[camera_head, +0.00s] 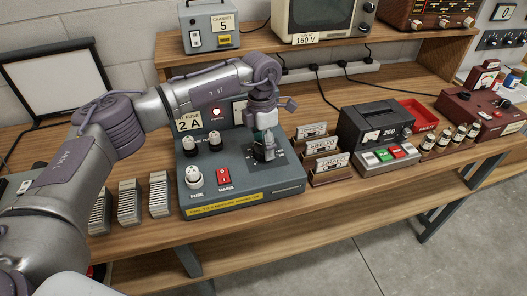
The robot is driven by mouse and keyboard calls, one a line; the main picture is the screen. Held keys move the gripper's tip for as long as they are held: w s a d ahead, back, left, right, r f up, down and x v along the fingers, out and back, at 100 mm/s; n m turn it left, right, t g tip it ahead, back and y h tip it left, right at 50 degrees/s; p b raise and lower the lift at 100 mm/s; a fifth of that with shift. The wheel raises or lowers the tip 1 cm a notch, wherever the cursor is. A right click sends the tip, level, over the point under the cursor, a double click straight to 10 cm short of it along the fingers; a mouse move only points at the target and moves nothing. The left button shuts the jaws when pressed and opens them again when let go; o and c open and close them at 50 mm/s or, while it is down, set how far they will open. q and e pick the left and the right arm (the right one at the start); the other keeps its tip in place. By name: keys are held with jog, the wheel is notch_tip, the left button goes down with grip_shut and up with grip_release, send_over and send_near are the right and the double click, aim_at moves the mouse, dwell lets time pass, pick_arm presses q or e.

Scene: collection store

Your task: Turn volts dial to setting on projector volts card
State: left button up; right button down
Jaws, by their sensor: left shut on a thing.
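A dark grey-blue console (240,195) sits on the bench, with fuse knobs, a red mains switch and a yellow strip. My left gripper (265,150) reaches down onto its right part from above and is shut on the volts dial there. The gripper hides most of the dial and its pointer, and the scale marks around it are too small to read. A white card (305,38) reading "RUN IT 160 V" stands on the raised shelf in front of a cream set with a screen. My right gripper is not in view.
Several card holders (325,160) stand just right of the console, beside a dark box (375,127) marked 260. Slide stacks (130,205) stand to its left. A "2 A" fuse card (189,124) stands behind, partly covered by my arm. The bench's front edge is clear.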

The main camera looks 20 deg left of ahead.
pick_arm(q)
jog(key=m+b, duration=0.2)
jog(key=m, duration=0.1)
jog(key=shift+f+m, duration=0.1)
jog(key=shift+m, duration=0.3)
jog(key=m+b, duration=0.1)
jog(key=m, duration=0.1)
jog(key=shift+w+m, duration=0.1)
jog(key=shift+m, duration=0.2)
jog(key=m+b, duration=0.1)
jog(key=m, duration=0.2)
jog(key=shift+m+y+b, duration=0.3)
jog(key=shift+b, duration=0.05)
jog(key=m+b, duration=0.1)
jog(key=m, duration=0.2)
jog(key=shift+m, duration=0.4)
jog(key=m, duration=0.3)
jog(key=shift+d+r+m+y, duration=0.1)
jog(key=shift+r+m+y, duration=0.1)
jog(key=shift+m+y, duration=0.1)
jog(key=m+b, duration=0.1)
jog(key=m, duration=0.3)
jog(key=shift+m, duration=0.3)
jog(key=m, duration=0.4)
jog(key=shift+d+t, duration=0.1)
jog(key=shift+t, duration=0.2)
jog(key=shift+m, duration=1.7)
